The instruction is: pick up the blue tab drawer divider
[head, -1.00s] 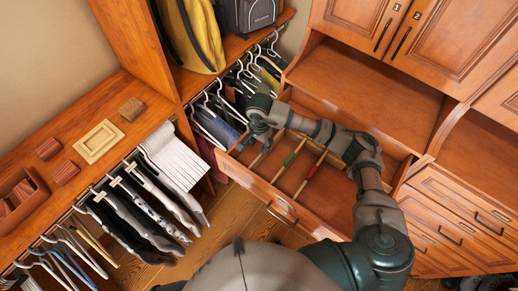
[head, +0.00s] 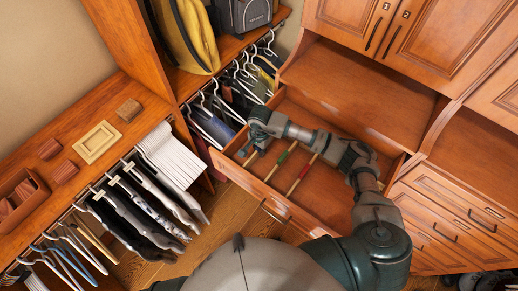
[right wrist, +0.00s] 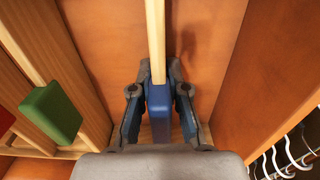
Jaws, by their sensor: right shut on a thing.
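The blue tab drawer divider is a pale wooden strip with a blue tab (right wrist: 159,98) at its near end. In the right wrist view the tab sits between the two fingers of my right gripper (right wrist: 158,112), which is shut on it. The strip runs away from the gripper over the drawer's wooden floor. In the head view my right gripper (head: 256,136) is over the left end of the open drawer (head: 325,200) and hides most of this divider. I cannot tell whether the divider is clear of the drawer floor. My left gripper is out of view.
A green tab divider (head: 282,157) and a red tab divider (head: 301,176) lie in the drawer beside the gripper; the green tab (right wrist: 50,112) is close in the wrist view. Hangers (head: 212,112) hang just left of the drawer. A cabinet shelf (head: 360,85) stands behind.

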